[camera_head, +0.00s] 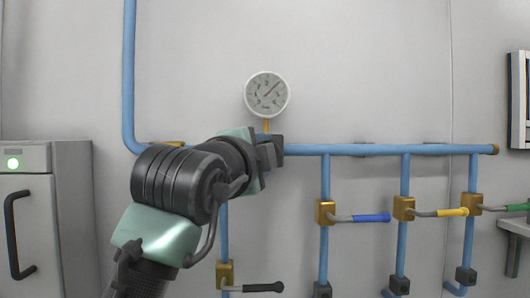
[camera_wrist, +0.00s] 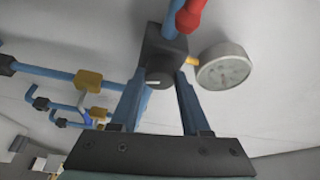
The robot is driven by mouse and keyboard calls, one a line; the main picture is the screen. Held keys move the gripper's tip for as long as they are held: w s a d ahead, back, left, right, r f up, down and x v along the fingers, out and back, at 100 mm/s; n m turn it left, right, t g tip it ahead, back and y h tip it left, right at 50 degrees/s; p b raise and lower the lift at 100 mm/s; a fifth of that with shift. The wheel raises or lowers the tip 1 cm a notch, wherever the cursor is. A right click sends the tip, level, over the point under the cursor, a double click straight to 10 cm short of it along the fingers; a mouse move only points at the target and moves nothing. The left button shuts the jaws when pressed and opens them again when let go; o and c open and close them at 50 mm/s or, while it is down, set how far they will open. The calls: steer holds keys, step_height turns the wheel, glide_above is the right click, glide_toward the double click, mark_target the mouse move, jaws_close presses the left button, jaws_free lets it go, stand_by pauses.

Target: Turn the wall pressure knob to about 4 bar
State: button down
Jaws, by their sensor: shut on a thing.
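The round white pressure gauge (camera_head: 267,94) hangs on the wall above the blue pipe. Its red needle points up and to the right; the numbers are too small to read. My gripper (camera_head: 268,152) is at the pipe just below the gauge and hides the knob in the head view. In the wrist view the dark round knob (camera_wrist: 159,80) with a pale mark sits on a dark block (camera_wrist: 165,48). My gripper's two fingers (camera_wrist: 160,88) are shut on the knob, one on each side. The gauge also shows in the wrist view (camera_wrist: 223,66), seen at a slant.
A horizontal blue pipe (camera_head: 375,150) runs along the wall. Below it are valves with black (camera_head: 262,287), blue (camera_head: 370,218), yellow (camera_head: 452,212) and green (camera_head: 516,207) handles. A grey cabinet (camera_head: 73,210) stands at left. A red part (camera_wrist: 190,15) is near the block.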

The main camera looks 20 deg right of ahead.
stand_by(0.3)
steer(key=shift+c, duration=1.9)
jaws_free()
steer(key=b+v, duration=0.7)
steer(key=v, duration=0.6)
